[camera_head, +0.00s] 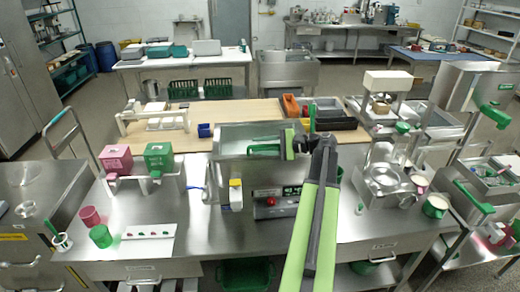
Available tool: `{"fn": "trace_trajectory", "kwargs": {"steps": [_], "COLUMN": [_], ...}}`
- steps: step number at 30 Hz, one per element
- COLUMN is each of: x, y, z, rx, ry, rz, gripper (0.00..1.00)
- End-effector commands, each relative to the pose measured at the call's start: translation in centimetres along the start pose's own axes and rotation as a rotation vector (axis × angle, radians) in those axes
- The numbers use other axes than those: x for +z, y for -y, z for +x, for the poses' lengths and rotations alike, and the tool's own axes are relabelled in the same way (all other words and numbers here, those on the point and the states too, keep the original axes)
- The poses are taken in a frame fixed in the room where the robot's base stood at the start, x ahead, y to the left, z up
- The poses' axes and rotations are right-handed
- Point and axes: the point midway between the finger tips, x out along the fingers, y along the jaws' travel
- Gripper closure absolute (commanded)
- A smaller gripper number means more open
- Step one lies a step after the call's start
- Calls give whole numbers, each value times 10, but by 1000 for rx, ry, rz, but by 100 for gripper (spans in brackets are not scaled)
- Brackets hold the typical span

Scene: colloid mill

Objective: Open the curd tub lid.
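A box-shaped stainless steel tub (230,172) stands in the middle of the steel worktop; I take it for the curd tub. Its flat metal top (238,133) looks closed, though my arm hides its right side. A green bar handle (264,149) lies across its front. My gripper (290,142), at the end of my green and dark grey arm, is at the right end of this handle. I cannot tell whether it touches the handle or whether its fingers are open or shut.
Pink (116,158) and green (159,156) boxes stand on the left, with pink (90,216) and green (101,236) cups in front. A black control box with a red button (270,201) is before the tub. A metal machine (384,178) stands right. The worktop front is fairly clear.

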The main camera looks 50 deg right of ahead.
Motion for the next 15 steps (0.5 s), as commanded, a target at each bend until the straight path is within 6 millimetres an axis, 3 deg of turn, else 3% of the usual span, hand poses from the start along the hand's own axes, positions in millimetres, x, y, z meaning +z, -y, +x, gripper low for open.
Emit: {"fn": "trace_trajectory", "kwargs": {"steps": [7,15], "x": [0,0], "y": [0,0], "z": [1,2], "rx": [0,1], "ry": [0,0], "rz": [0,-1], "gripper": [66,100]}}
